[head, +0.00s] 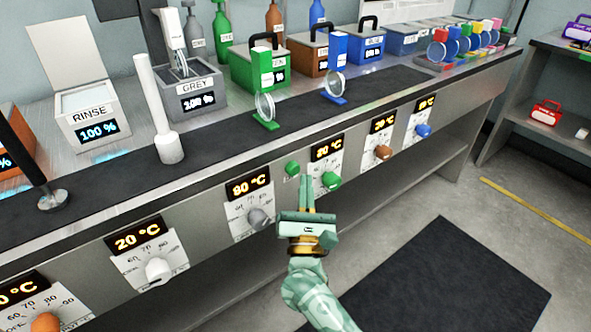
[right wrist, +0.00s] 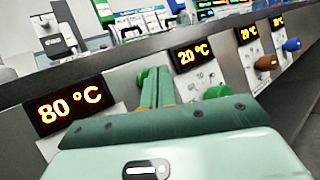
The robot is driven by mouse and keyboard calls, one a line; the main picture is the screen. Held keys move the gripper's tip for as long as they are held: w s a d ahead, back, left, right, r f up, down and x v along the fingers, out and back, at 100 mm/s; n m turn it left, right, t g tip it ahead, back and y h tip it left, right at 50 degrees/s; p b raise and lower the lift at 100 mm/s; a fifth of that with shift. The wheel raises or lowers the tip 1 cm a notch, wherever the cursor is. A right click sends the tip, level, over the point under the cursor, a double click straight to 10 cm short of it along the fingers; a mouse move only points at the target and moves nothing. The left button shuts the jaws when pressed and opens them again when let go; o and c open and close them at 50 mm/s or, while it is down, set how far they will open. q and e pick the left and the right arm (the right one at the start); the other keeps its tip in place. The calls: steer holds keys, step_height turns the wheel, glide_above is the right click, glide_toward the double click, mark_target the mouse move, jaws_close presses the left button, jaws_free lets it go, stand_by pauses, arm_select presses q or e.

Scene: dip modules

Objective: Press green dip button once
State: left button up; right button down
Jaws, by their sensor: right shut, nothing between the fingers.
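The green dip button (head: 292,169) is a small round green knob on the grey front panel, between the grey and green temperature dials. In the right wrist view the green button (right wrist: 141,78) shows just behind and left of my fingertips, partly covered by them. My right gripper (head: 305,181) is shut and empty, its fingers pointing at the panel just right of and below the button in the head view. I cannot tell whether the fingertips touch anything. It also shows in the right wrist view (right wrist: 157,74). My left gripper is not in view.
The green dial (head: 331,180) sits close to the right of my fingertips, and the grey dial (head: 258,218) to the left. Above are the dark counter strip (head: 215,135), a green tank (head: 243,70) and a grey tank (head: 207,82). A dark mat (head: 445,275) lies on the floor.

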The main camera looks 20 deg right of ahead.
arm_select(q)
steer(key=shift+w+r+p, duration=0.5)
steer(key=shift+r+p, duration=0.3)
steer(key=shift+p, duration=0.1)
arm_select(e)
steer(key=s, duration=0.1)
steer(key=s+d, duration=0.1)
steer(key=s, duration=0.2)
steer(key=shift+s+d, duration=0.15)
steer(key=shift+d, duration=0.15)
